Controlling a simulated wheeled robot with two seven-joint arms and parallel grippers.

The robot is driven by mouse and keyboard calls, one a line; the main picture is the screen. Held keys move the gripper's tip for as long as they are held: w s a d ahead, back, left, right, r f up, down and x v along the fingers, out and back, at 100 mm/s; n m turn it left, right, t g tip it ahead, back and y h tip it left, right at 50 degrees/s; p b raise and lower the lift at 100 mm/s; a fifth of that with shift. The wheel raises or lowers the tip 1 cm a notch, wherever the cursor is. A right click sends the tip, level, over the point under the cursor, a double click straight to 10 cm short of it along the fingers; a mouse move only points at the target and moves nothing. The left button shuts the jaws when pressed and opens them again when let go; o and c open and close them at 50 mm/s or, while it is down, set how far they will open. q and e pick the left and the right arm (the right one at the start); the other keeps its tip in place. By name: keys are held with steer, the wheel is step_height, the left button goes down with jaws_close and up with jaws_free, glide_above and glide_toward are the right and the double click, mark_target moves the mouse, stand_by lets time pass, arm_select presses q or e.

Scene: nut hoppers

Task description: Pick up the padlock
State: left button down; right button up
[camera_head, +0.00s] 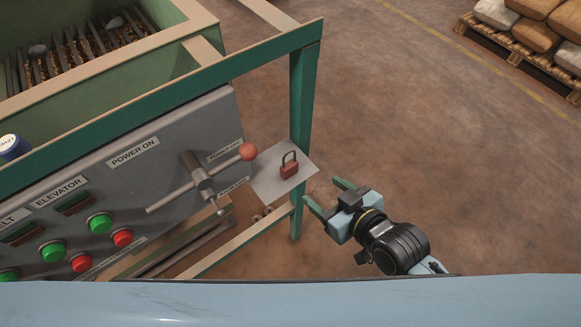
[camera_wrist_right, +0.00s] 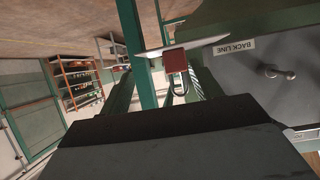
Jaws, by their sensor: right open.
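The padlock (camera_head: 289,166) has a red-brown body and a dark shackle. It stands upright, shackle up, on a small pale metal plate (camera_head: 268,184) beside the green frame post. In the right wrist view, which looks upside down, the padlock (camera_wrist_right: 174,61) shows beyond my gripper, its shackle pointing down the picture. My right gripper (camera_head: 326,196) is open and empty. It is to the right of the padlock and slightly nearer in the head view, apart from it, its green fingers pointing toward the plate. My left gripper is not in view.
The green post (camera_head: 300,130) rises just behind the plate's right edge, close to my right fingers. A lever with a red ball (camera_head: 248,151) projects from the grey control panel (camera_head: 130,175), left of the padlock. Open floor lies to the right; a pallet of sacks (camera_head: 530,50) is far off.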

mark_target(292, 169)
steer(key=shift+y, duration=0.4)
steer(key=w+a, duration=0.3)
steer(key=w+a+b, duration=0.1)
steer(key=w+a, duration=0.1)
steer(key=shift+a+r, duration=0.1)
steer(key=shift+r, duration=0.3)
steer(key=b+x, duration=0.1)
steer(key=x, duration=0.4)
steer(key=shift+s+a+f, duration=0.1)
steer(key=shift+a+f, duration=0.15)
steer(key=shift+w+a+f, duration=0.1)
steer(key=shift+w+a, duration=0.1)
steer(key=shift+w, duration=0.1)
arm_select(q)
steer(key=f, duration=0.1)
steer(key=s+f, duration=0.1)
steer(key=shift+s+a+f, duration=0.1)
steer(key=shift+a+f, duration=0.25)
